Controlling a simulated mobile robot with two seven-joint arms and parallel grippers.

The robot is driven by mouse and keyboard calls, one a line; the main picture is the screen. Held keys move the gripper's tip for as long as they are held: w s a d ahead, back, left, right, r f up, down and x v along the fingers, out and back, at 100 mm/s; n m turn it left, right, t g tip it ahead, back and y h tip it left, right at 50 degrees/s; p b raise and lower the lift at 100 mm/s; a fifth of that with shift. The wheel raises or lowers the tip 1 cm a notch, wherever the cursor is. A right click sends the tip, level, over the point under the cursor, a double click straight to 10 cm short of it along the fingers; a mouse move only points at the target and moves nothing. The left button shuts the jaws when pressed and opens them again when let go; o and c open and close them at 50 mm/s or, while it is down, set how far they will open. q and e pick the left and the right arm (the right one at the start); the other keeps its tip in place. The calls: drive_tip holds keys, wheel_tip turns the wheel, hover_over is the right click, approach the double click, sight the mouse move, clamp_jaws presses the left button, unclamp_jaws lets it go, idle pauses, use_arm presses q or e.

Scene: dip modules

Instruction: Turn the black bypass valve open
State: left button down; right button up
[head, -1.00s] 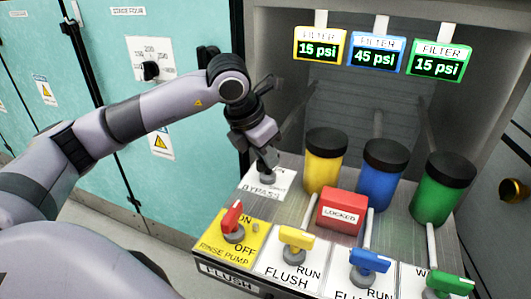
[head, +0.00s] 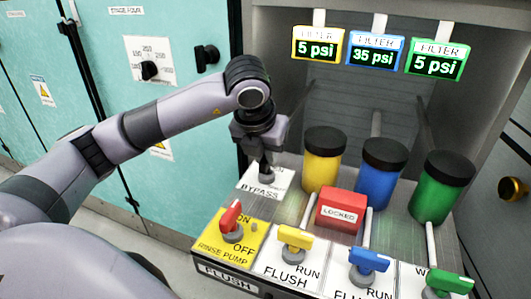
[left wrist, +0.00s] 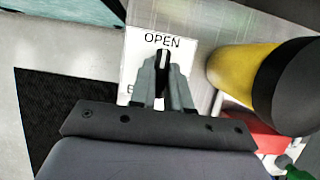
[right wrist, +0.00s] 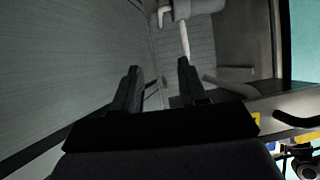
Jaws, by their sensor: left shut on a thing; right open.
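The black bypass valve stands on a white plate marked BYPASS (head: 264,189) at the back left of the panel. My left gripper (head: 266,170) is over it and shut on the valve handle (left wrist: 162,62), mostly hidden between the fingers. In the left wrist view the handle's light pointer line points up toward the word OPEN on the plate (left wrist: 163,40). My right gripper (right wrist: 158,72) is open and empty, facing grey walls away from the panel.
Yellow (head: 324,165), blue (head: 380,180) and green (head: 440,190) canisters with black lids stand right of the valve. A red LOCKED box (head: 341,209) and coloured handles are in front. Filter displays (head: 376,56) read 5, 35 and 5 psi.

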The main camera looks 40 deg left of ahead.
use_arm(q)
drive_tip(key=shift+s+f, duration=0.15)
drive_tip(key=shift+f, duration=0.15)
drive_tip(key=c, duration=1.1)
unclamp_jaws()
drive_tip(key=shift+r, duration=0.1)
drive_tip(key=shift+r, duration=0.3)
drive_tip(key=p+v, duration=0.1)
drive_tip(key=v, duration=0.5)
drive_tip(key=shift+s+d+r+p, duration=0.1)
drive_tip(key=shift+s+r+p, duration=0.05)
drive_tip(key=shift+r+p, duration=0.2)
use_arm(e)
drive_tip(key=shift+s+d+f+h, duration=0.25)
drive_tip(key=shift+d+f+h, duration=0.1)
drive_tip(key=shift+d, duration=0.25)
